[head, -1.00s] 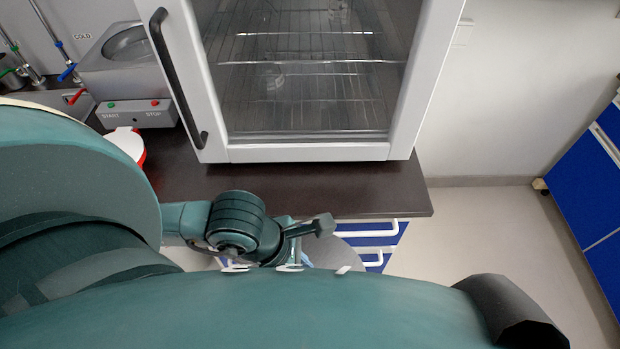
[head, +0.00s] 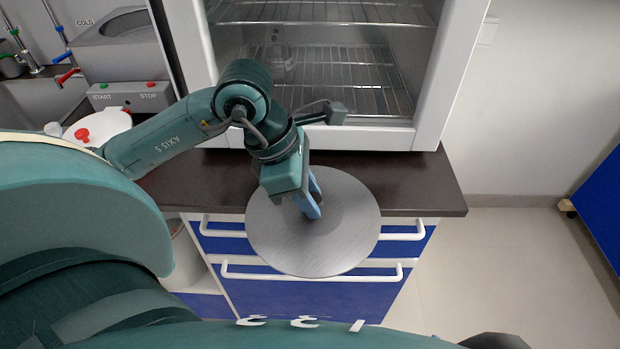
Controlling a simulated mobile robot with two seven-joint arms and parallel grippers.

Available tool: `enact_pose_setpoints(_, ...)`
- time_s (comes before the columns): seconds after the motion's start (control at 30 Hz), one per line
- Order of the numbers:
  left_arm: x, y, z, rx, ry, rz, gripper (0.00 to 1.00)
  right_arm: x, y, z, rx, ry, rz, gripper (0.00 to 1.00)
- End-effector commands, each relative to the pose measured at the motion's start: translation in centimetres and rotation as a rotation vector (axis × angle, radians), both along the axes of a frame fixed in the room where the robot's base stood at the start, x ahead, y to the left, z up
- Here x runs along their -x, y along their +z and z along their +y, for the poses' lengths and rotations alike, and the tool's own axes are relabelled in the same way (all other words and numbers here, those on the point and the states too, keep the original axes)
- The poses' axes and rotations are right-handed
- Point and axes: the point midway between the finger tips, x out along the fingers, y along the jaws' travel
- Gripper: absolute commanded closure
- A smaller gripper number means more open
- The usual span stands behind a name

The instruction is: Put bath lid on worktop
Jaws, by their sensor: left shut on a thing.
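The bath lid (head: 345,248) is a grey round disc in the middle of the head view. My left gripper (head: 314,208) is shut on it near its centre, with blue fingers pointing down; the grip itself is partly hidden. The lid hangs in front of the dark worktop (head: 425,187) and overlaps its front edge in the picture. It appears to be above or before the edge; its height is hard to tell. My right gripper is not in view.
A white glass-fronted cabinet (head: 432,120) with wire racks stands on the worktop behind the lid. A grey bath unit with START and STOP buttons (head: 128,97) is at the left. Blue drawers (head: 330,297) with white handles are below. The worktop's right front is bare.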

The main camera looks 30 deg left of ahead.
Motion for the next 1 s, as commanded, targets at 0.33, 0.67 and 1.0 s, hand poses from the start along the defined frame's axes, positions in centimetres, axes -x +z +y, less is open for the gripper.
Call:
enact_pose_setpoints(0.33, -3.7, 0.3, 2.1, 0.004, 0.002, 0.0, 1.0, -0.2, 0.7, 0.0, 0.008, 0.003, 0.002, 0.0)
enact_pose_setpoints(0.67, -4.4, -0.1, 2.6, 0.002, -0.003, -0.001, 1.0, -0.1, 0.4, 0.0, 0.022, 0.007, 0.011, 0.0)
enact_pose_setpoints(1.0, -4.3, -0.3, 2.6, 0.001, -0.003, 0.001, 0.56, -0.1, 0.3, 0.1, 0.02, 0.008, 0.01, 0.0)
